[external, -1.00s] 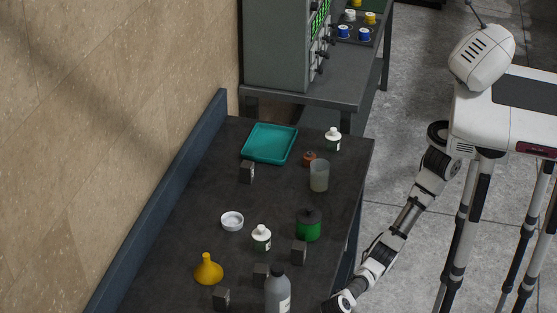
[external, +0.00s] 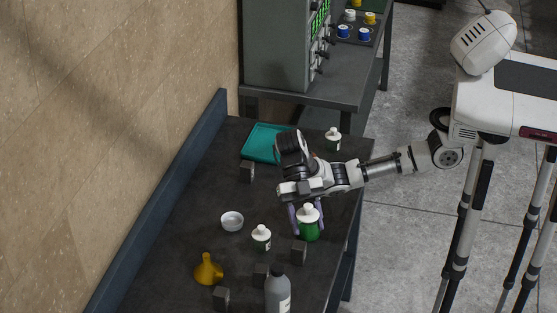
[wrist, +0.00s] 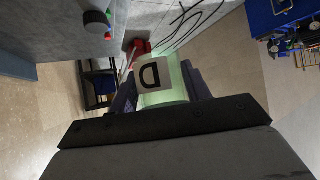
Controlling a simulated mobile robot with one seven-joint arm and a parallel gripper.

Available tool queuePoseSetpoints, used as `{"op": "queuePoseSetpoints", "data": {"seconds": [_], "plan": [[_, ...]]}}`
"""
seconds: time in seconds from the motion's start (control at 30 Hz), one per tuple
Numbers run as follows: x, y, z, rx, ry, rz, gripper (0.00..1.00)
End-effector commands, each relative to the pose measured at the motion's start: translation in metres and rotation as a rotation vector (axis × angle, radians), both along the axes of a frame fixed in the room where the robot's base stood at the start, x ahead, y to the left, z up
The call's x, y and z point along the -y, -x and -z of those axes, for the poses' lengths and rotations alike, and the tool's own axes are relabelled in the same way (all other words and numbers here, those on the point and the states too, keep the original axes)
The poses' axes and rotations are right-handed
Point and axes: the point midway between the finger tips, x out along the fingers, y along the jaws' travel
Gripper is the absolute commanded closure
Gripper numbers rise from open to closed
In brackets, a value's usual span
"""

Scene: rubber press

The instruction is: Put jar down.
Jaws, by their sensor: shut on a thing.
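My gripper (external: 307,219) is over the right part of the dark bench. Its two fingers are on either side of a jar with a white top (external: 308,213) and are shut on it. In the wrist view the held jar (wrist: 163,78) is pale green and translucent, with a white label marked "D". In the external view a green body (external: 309,232) shows just below the white top; I cannot tell whether it is the held jar or the green jar standing there. I cannot tell whether the held jar touches the bench.
A teal tray (external: 258,140) lies behind my arm. The bench's left-middle is clear.

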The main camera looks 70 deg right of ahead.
Motion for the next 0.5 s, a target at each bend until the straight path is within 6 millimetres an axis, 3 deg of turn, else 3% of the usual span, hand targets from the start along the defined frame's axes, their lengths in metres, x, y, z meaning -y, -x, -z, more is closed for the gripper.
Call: {"op": "queuePoseSetpoints", "data": {"seconds": [0.03, 0.2, 0.37, 0.5], "plan": [[0.014, -0.027, 0.001, -0.001, -0.001, 0.051, 0.93], [0.064, -0.107, 0.006, -0.001, -0.001, 0.196, 0.93], [0.122, -0.172, 0.011, -0.001, -0.001, 0.328, 0.93], [0.180, -0.221, 0.015, 0.000, -0.002, 0.438, 0.93]]}}
